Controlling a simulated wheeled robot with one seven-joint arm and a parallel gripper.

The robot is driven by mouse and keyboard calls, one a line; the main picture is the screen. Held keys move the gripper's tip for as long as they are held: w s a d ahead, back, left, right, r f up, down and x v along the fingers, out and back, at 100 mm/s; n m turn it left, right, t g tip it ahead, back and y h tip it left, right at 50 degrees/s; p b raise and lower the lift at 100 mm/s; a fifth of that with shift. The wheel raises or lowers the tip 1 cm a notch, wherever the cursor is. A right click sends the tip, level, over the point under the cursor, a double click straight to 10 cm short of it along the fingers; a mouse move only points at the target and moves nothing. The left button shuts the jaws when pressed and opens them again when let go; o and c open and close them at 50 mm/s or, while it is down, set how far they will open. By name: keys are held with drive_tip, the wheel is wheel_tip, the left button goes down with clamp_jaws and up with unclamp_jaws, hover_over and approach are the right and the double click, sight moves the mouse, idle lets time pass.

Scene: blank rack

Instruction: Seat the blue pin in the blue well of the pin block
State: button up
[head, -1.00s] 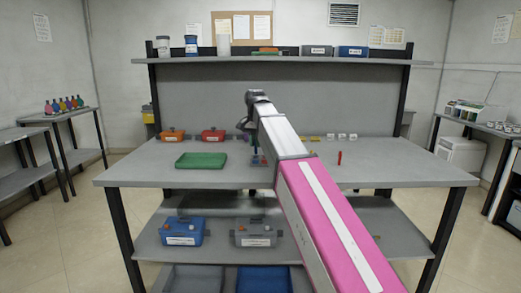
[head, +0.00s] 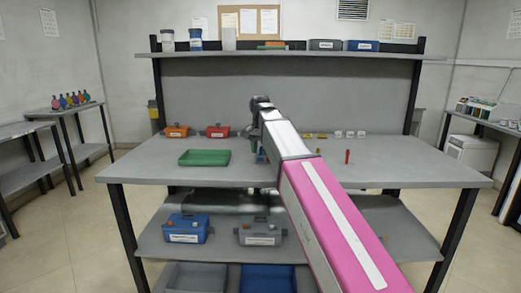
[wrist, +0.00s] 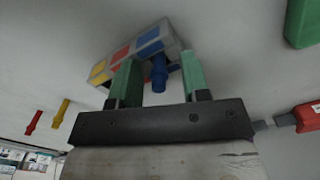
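The pin block (wrist: 172,36) is grey with yellow, red and blue patches and sits at the upper middle of the wrist view. The blue pin (wrist: 158,74) overlaps the block's near edge by the blue patch. I cannot tell whether it is in the well or in front of it. My gripper (wrist: 159,58) has its two green fingers apart on either side of the blue pin, with a visible gap on both sides. In the head view my arm hides most of the block and pin.
A red pin (wrist: 33,122) and a yellow pin (wrist: 60,113) are off to the left in the wrist view. A green tray (head: 205,157) lies on the table left of my arm. Orange (head: 176,131) and red (head: 217,131) bins stand behind it.

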wheel_tip(320, 180, up, 12)
drive_tip(key=shift+r, duration=0.15)
idle(0.5)
